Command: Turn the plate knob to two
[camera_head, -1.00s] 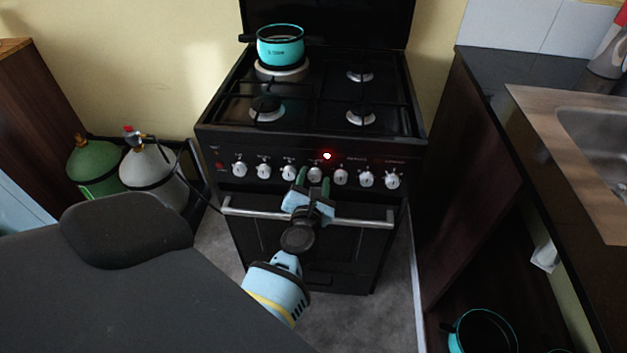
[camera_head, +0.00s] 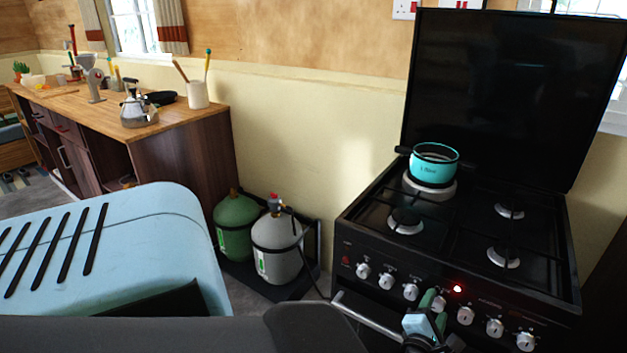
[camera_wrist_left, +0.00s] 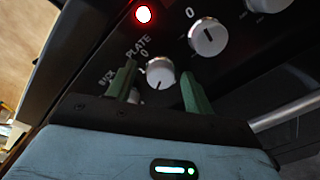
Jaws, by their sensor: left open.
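The black stove's front panel carries a row of white knobs. The plate knob (camera_wrist_left: 160,72) shows in the left wrist view beside the printed word PLATE, with a dark mark on its lower face. In the head view my left gripper (camera_head: 434,309) is at the panel, low on the right. A red light (camera_wrist_left: 143,14) glows near the knob. My right gripper is out of view.
A neighbouring knob (camera_wrist_left: 208,37) sits close to the right finger. A turquoise pot (camera_head: 434,165) stands on the back left plate of the stove (camera_head: 460,225). A metal oven handle (camera_head: 368,316) runs below the knobs. Green (camera_head: 236,225) and grey (camera_head: 277,245) gas bottles stand left of the stove.

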